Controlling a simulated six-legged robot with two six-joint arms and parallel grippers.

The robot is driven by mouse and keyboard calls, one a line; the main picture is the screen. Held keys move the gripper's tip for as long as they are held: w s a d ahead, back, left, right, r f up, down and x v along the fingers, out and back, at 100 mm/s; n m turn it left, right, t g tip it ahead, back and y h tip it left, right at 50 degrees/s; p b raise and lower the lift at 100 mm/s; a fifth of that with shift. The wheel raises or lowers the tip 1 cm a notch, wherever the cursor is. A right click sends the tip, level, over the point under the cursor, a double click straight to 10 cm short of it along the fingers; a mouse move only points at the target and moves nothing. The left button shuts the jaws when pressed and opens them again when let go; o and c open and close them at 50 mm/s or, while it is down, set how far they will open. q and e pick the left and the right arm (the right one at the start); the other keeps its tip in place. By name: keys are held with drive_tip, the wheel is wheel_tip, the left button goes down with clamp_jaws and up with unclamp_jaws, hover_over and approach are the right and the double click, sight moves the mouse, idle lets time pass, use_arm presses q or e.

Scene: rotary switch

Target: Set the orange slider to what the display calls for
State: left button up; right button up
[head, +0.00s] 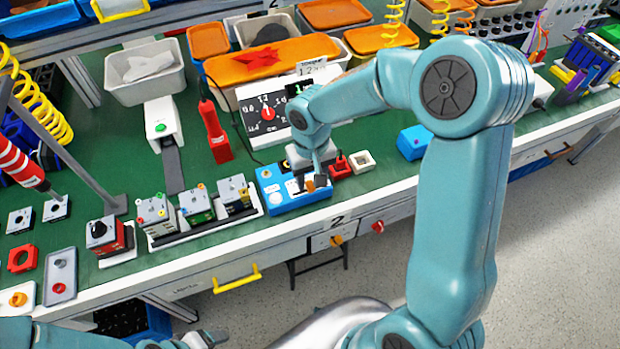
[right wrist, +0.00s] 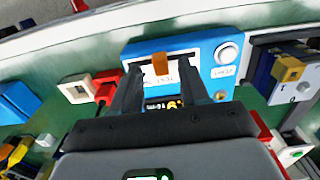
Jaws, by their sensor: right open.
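The blue box (head: 292,202) stands near the front edge of the green bench. It also shows in the right wrist view (right wrist: 206,50), with a white panel and a round white button. The orange slider (right wrist: 160,64) stands up from the white panel and shows small in the head view (head: 310,186). My right gripper (right wrist: 161,78) is open above the box, with one finger on each side of the slider and a visible gap to each. A dark display (right wrist: 164,103) with yellow marks is partly hidden by my gripper; I cannot read it. My left gripper (head: 205,339) is low at the bottom edge, partly cut off.
A red block (head: 340,167) and a white square socket (head: 362,161) stand close right of the box. Grey switch modules (head: 195,207) stand to its left. Some green bench right of the socket is free.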

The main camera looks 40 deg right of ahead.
sight(295, 194)
drive_tip(key=shift+f, duration=0.85)
drive_tip(key=shift+w, duration=0.1)
clamp_jaws()
drive_tip(key=shift+w+a+b, duration=0.25)
drive_tip(key=shift+a+b, duration=0.1)
drive_tip(key=shift+a, duration=0.6)
drive_tip(key=shift+w+a+b, duration=0.25)
drive_tip(key=shift+a+b, duration=0.1)
drive_tip(key=shift+a, duration=0.6)
drive_tip(key=shift+d, duration=0.15)
